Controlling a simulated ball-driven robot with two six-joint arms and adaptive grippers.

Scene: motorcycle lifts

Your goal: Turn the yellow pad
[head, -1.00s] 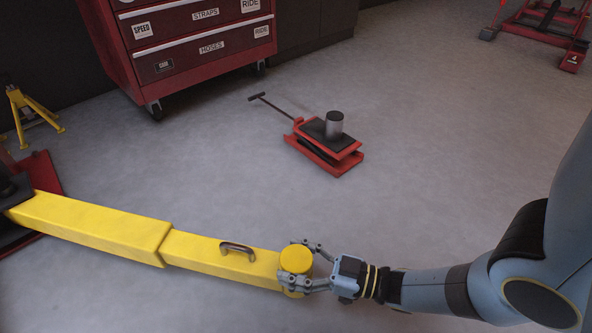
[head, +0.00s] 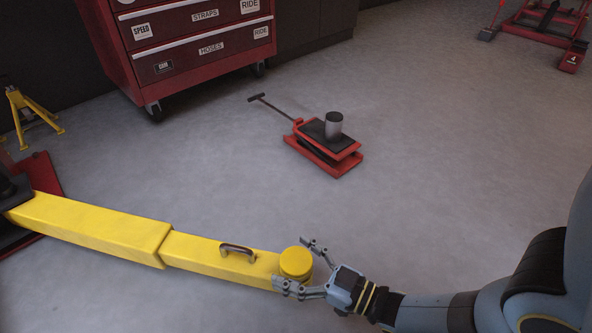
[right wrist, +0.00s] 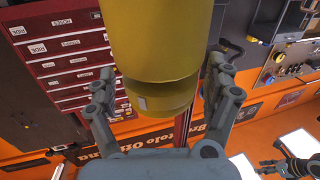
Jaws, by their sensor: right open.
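The yellow pad (head: 296,262) is a short round cap standing upright on the free end of the long yellow lift arm (head: 205,252). My right gripper (head: 291,265) reaches in from the right with its fingers spread, one on the far side of the pad and one on the near side. In the right wrist view, the pad (right wrist: 172,99) lies between the parted fingers, with gaps showing at both sides. A small grey mark shows on its side there. A wider yellow part (right wrist: 157,40) shows above it. My left gripper is out of view.
A dark handle (head: 237,249) stands on the lift arm near the pad. A red jack (head: 325,150) with a grey cylinder (head: 334,125) sits on the floor beyond. A red tool cabinet (head: 190,50) and a yellow stand (head: 32,110) are at upper left. Floor around the gripper is clear.

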